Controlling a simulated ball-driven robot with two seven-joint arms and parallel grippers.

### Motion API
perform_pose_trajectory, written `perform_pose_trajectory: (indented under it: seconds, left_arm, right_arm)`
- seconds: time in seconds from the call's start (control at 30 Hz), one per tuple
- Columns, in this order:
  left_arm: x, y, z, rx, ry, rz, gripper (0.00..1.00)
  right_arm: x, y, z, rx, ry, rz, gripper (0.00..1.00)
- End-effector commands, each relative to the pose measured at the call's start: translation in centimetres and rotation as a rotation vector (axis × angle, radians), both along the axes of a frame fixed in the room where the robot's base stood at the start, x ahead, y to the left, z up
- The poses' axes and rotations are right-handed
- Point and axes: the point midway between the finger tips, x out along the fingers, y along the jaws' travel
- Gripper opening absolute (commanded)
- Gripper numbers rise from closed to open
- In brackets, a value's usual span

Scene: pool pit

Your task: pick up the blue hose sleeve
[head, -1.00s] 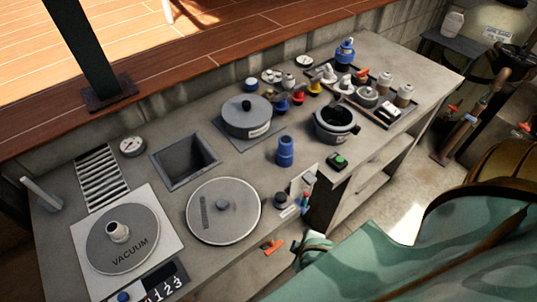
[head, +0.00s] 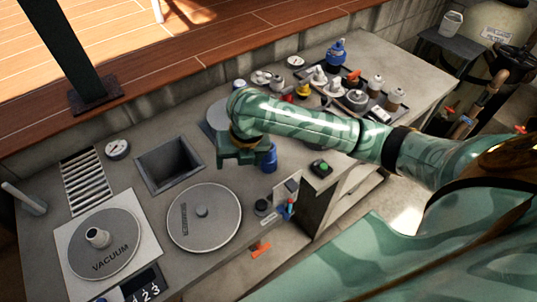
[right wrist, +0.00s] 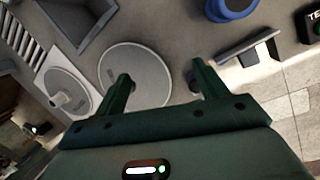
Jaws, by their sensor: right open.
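The blue hose sleeve (head: 269,158) stands on the grey counter, to the right of the round grey lid. My right gripper (head: 241,158) is beside it on the left in the head view and hides part of it. In the right wrist view the blue sleeve (right wrist: 232,8) shows at the top edge, cut off by the frame and outside the fingers. My right gripper (right wrist: 161,75) is open with nothing between its fingers. My left gripper is in neither view.
A round grey lid (head: 204,216), a square opening (head: 168,165) and the vacuum lid (head: 97,250) lie to the left. A black device with a green button (head: 321,168) is to the right. A tray of bottles and fittings stands farther back.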

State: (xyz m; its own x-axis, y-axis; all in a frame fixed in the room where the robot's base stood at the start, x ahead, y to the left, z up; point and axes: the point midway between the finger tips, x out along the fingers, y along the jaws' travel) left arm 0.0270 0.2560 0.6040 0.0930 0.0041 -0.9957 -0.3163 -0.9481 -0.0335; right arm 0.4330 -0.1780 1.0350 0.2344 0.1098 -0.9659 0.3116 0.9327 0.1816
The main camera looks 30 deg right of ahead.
Motion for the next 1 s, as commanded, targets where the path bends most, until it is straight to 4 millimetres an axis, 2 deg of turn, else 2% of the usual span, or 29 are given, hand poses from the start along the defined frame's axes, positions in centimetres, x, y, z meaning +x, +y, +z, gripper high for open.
perform_pose_trajectory:
  seconds: [0.03,0.2,0.3,0.37,0.47,0.7,0.8,1.0]
  left_arm:
    - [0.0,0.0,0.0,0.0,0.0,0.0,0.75]
    - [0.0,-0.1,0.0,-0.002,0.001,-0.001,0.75]
    - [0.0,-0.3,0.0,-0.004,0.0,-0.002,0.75]
    - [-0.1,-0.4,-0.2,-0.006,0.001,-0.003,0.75]
    - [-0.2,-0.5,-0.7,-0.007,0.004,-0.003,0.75]
    - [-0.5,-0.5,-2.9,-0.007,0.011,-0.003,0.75]
    - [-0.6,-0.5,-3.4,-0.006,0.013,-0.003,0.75]
    - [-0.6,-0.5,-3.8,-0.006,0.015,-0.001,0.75]
  right_arm:
    - [1.6,-2.4,1.5,-0.074,0.03,0.111,0.72]
    - [3.5,-8.3,5.7,-0.173,0.153,0.39,0.72]
    - [3.9,-10.2,7.4,-0.178,0.189,0.467,0.72]
    - [3.9,-10.7,7.6,-0.177,0.201,0.492,0.72]
    - [3.9,-11.0,6.5,-0.172,0.21,0.508,0.72]
    - [3.9,-10.9,0.3,-0.171,0.211,0.508,0.72]
    - [3.9,-10.8,-1.5,-0.17,0.21,0.508,0.72]
    - [3.9,-10.8,-3.1,-0.171,0.206,0.509,0.72]
